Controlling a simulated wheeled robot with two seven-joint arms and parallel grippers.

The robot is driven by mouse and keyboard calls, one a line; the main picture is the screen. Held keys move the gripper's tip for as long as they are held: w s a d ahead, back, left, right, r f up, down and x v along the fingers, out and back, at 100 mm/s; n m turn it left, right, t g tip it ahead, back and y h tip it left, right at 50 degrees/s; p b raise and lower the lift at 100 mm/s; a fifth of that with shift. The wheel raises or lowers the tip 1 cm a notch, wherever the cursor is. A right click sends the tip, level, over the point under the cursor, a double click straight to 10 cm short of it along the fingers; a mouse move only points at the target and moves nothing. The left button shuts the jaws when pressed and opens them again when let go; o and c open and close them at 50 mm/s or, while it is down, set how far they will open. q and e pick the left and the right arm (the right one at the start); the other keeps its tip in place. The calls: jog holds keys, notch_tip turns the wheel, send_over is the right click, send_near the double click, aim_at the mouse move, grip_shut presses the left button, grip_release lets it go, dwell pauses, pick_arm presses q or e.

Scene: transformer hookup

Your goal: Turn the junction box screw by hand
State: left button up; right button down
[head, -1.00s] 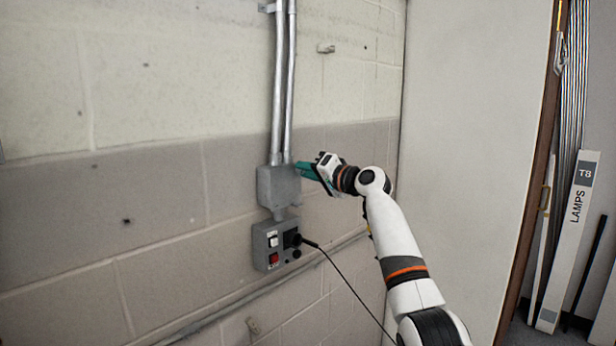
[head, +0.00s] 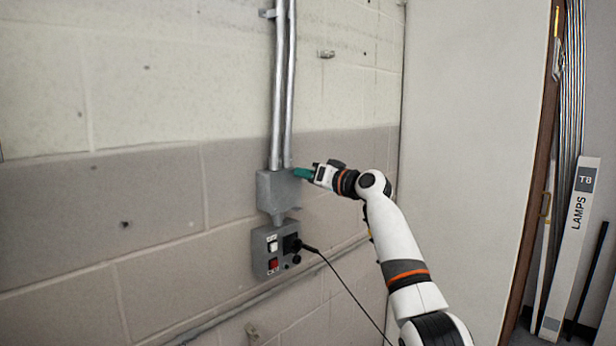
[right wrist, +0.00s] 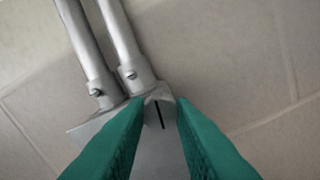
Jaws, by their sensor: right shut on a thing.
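The grey junction box (head: 272,193) is on the block wall below two metal conduits. My right gripper (head: 298,173) reaches its upper right side from the right, with green fingers pointing at the box. In the right wrist view, the round slotted screw head (right wrist: 158,113) sits between the tips of the two green fingers of my right gripper (right wrist: 159,115), which are shut on it. Its dark slot runs nearly upright, tilted slightly. The box face (right wrist: 158,158) shows between the fingers. In the head view the screw is hidden by the fingers. My left gripper is not in view.
Two conduits (head: 284,90) rise from the box. A control box (head: 266,252) with a red switch (head: 273,265) and a plugged black cable (head: 345,288) hangs below. A pale panel (head: 465,150) stands to the right, and a LAMPS carton (head: 571,245) leans beyond it.

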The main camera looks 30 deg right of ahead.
jog(key=c, duration=1.2)
grip_release()
jog(key=shift+w+f, duration=0.1)
jog(key=b+v, duration=0.4)
jog(key=v, duration=0.8)
